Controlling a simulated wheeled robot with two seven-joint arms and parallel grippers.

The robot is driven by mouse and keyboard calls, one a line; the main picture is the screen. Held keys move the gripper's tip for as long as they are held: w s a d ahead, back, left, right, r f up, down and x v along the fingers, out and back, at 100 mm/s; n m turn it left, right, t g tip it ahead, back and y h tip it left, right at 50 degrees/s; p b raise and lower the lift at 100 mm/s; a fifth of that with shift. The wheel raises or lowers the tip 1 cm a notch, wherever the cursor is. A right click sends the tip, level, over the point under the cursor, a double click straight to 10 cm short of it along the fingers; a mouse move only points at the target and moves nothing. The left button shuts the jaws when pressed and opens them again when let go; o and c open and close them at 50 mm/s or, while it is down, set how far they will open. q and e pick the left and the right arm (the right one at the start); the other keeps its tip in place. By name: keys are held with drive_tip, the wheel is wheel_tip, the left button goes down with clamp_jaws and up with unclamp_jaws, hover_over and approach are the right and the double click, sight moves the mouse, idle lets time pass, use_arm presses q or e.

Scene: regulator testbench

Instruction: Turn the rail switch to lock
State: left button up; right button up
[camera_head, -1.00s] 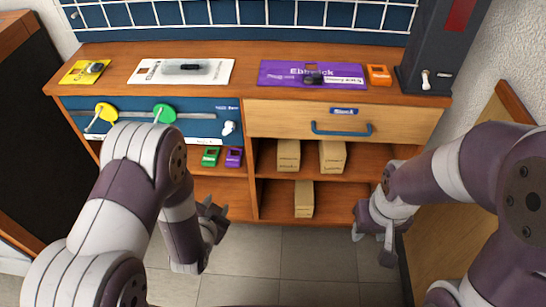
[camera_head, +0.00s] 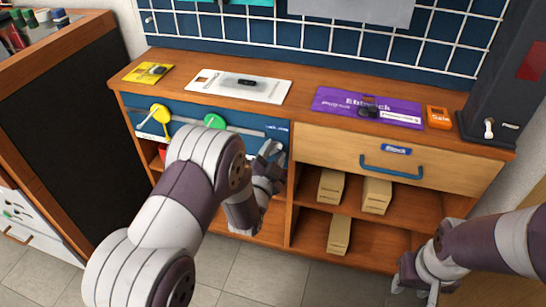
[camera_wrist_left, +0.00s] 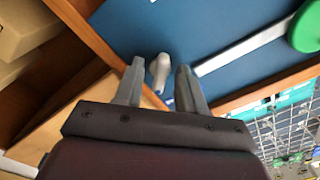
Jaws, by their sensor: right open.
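The rail switch (camera_wrist_left: 160,70), a small white lever knob, shows in the left wrist view on the blue panel (camera_wrist_left: 190,25), near the end of the pale rail (camera_wrist_left: 235,52). My left gripper (camera_wrist_left: 162,82) is open, with one finger on each side of the switch in that view; contact cannot be told. In the head view my left gripper (camera_head: 272,160) is at the right end of the blue panel and largely covers the switch there. My right gripper (camera_head: 428,288) is open and empty, low in front of the shelves at the right.
A green disc (camera_head: 214,121) and a yellow disc (camera_head: 160,113) sit along the rail. A wooden drawer with a blue handle (camera_head: 391,168) is right of the panel. Boxes (camera_head: 376,195) stand on the shelves below. The counter holds a purple mat (camera_head: 345,104) and an orange block (camera_head: 438,117).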

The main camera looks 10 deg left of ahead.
use_arm(q)
clamp_jaws()
drive_tip(key=shift+n, duration=0.4)
drive_tip(key=n, duration=0.4)
drive_tip(key=shift+p, duration=0.4)
drive_tip(key=n, duration=0.4)
drive_tip(key=shift+n, duration=0.3)
drive_tip(key=n+p, duration=0.1)
drive_tip(key=n, duration=0.3)
drive_tip(key=shift+n, duration=2.2)
